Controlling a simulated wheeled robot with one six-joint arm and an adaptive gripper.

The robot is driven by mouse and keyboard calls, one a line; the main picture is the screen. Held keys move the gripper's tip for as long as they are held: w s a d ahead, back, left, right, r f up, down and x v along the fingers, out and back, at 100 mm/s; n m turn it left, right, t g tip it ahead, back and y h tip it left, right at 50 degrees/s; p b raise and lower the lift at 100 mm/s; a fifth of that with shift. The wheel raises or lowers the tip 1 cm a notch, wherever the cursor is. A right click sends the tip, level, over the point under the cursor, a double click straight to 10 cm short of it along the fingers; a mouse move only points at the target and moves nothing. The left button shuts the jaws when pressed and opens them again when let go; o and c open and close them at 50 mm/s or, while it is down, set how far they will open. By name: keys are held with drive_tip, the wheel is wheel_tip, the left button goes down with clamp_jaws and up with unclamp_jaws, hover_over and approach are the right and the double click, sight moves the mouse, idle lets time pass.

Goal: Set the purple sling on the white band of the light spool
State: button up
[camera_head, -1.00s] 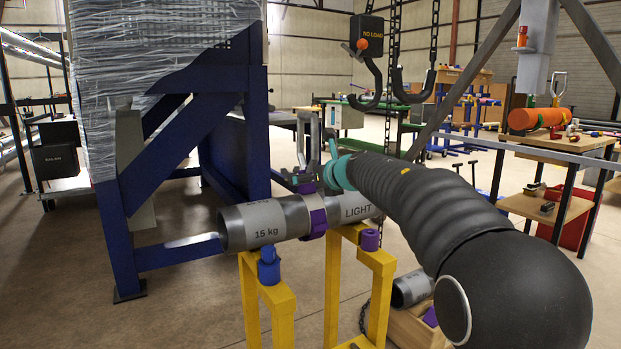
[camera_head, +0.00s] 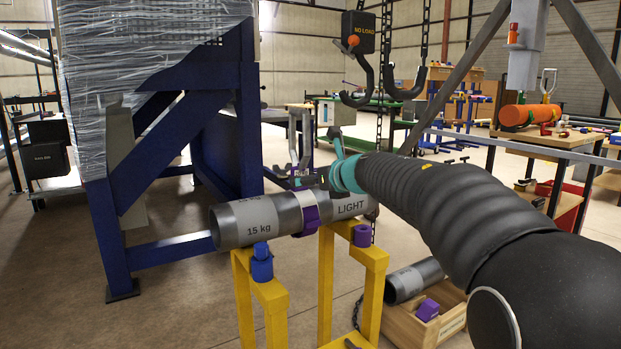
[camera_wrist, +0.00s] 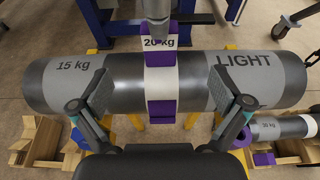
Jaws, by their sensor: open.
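The light spool (camera_head: 258,219) is a grey pipe marked 15 kg and LIGHT, lying level on yellow stands; it fills the wrist view (camera_wrist: 115,85). The purple sling (camera_head: 312,219) is around its middle, with a 20 kg label and a grey upright fitting above it in the wrist view (camera_wrist: 161,58). A whitish band (camera_wrist: 160,82) shows between purple parts there; whether the sling is centred on it I cannot tell. My gripper (camera_wrist: 161,105) is open, its fingers apart on either side of the sling, over the pipe. Fingertip contact is unclear.
A blue frame (camera_head: 185,165) stands left behind the pipe. Hooks (camera_head: 366,90) hang above on chains near the NO LOAD box. Yellow stands (camera_head: 327,275) carry blue and purple fittings. A wooden crate (camera_head: 415,325) with another pipe and a purple block is on the floor right.

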drive_tip(key=shift+s+d, duration=0.5)
drive_tip(key=shift+s, duration=0.2)
drive_tip(key=shift+s+d, duration=0.45)
drive_tip(key=shift+s, duration=0.25)
drive_tip(key=v, duration=1.2)
